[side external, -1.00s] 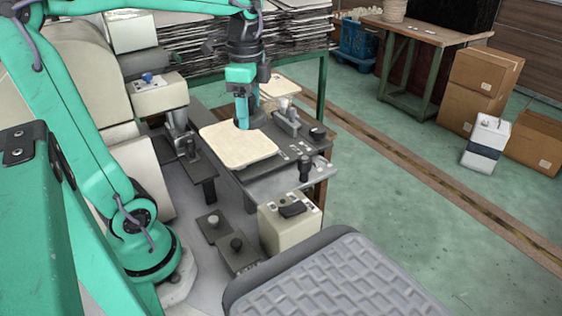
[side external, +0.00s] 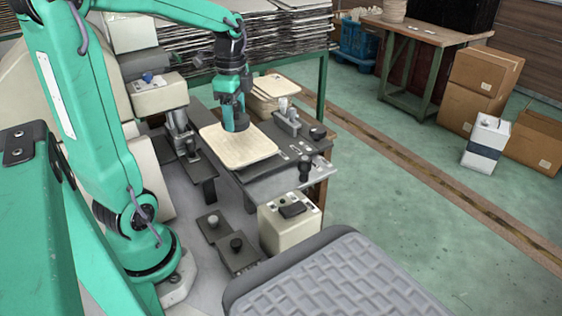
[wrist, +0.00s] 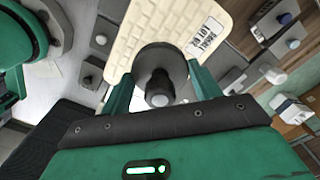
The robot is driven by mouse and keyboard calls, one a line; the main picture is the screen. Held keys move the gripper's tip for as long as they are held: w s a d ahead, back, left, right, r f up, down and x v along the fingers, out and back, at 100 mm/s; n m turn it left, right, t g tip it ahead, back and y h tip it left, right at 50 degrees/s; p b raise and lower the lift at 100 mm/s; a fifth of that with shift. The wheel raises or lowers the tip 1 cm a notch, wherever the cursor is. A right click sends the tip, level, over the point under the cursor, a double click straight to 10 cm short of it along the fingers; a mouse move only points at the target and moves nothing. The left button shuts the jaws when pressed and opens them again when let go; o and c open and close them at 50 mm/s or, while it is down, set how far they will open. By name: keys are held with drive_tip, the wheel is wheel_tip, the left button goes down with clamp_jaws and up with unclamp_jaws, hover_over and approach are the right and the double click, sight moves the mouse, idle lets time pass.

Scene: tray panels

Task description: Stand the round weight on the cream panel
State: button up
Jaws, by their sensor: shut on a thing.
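The round weight (wrist: 158,58) is dark grey, a broad disc with a knob (wrist: 160,88) on top. My gripper (wrist: 161,84) is shut on the weight, a green finger on each side. In the side view, the weight (side external: 235,122) is below my gripper (side external: 233,103), over the far part of the cream panel (side external: 251,152). In the wrist view, the panel (wrist: 118,55) shows behind the weight, with a printed label. The weight's underside is hidden, so I cannot tell whether it touches the panel.
A stack of cream panels (side external: 276,84) stands beyond the bench. Dark blocks and fittings (side external: 287,121) line the panel's right side. A beige control box (side external: 290,224) stands in front. A machine head (side external: 158,96) is at the left.

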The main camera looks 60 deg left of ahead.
sight(235, 118)
drive_tip(key=shift+f, duration=1.85)
drive_tip(key=shift+f, duration=0.1)
drive_tip(key=o, duration=1.4)
drive_tip(key=shift+f, duration=0.1)
wheel_tip(235, 118, up, 12)
drive_tip(key=shift+r, duration=0.2)
